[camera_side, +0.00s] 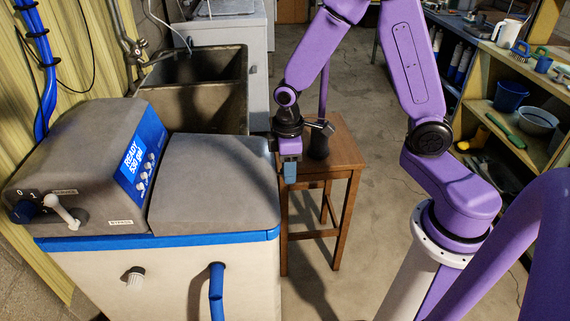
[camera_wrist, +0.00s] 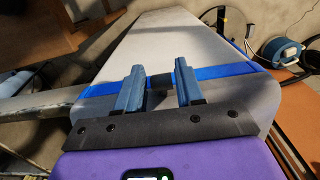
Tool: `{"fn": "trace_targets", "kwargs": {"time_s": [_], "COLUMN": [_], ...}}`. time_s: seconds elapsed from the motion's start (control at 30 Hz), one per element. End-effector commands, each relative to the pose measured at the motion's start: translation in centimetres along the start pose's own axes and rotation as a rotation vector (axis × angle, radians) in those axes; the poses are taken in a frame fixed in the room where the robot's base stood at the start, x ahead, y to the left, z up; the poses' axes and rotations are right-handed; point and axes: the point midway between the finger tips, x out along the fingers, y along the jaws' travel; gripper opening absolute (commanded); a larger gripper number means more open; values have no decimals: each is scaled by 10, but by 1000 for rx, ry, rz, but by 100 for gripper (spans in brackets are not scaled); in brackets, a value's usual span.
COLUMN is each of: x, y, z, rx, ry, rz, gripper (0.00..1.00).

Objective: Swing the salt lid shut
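The grey salt lid (camera_side: 215,185) lies over the right part of the water softener, beside the raised control head. In the side view it looks down, its lower edge meeting the blue band (camera_side: 262,236) with no gap that I can make out. My gripper (camera_side: 290,178) points down just right of the lid's right edge; I cannot tell whether it touches. In the wrist view my gripper (camera_wrist: 155,78) has its two blue fingers apart and holds nothing. The blue band and a small dark patch on it show beyond the fingers, with the pale cabinet (camera_wrist: 165,40) past them.
The control head (camera_side: 85,165) with its display stands left of the lid. A wooden stool (camera_side: 335,160) with a dark object stands close behind my gripper. A sink (camera_side: 190,95) is behind the softener. Shelves (camera_side: 510,110) line the right. Open floor lies between.

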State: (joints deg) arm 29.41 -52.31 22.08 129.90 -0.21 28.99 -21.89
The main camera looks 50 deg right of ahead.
Motion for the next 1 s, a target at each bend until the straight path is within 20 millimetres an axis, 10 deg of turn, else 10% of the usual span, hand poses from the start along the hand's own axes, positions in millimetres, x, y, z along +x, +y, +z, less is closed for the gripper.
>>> {"fn": "trace_targets", "kwargs": {"time_s": [0.47,1.0], "x": [-9,-106], "y": [0,1], "z": [-5,-4], "rx": [0,1], "ry": [16,20], "rz": [5,7], "gripper": [51,51]}}
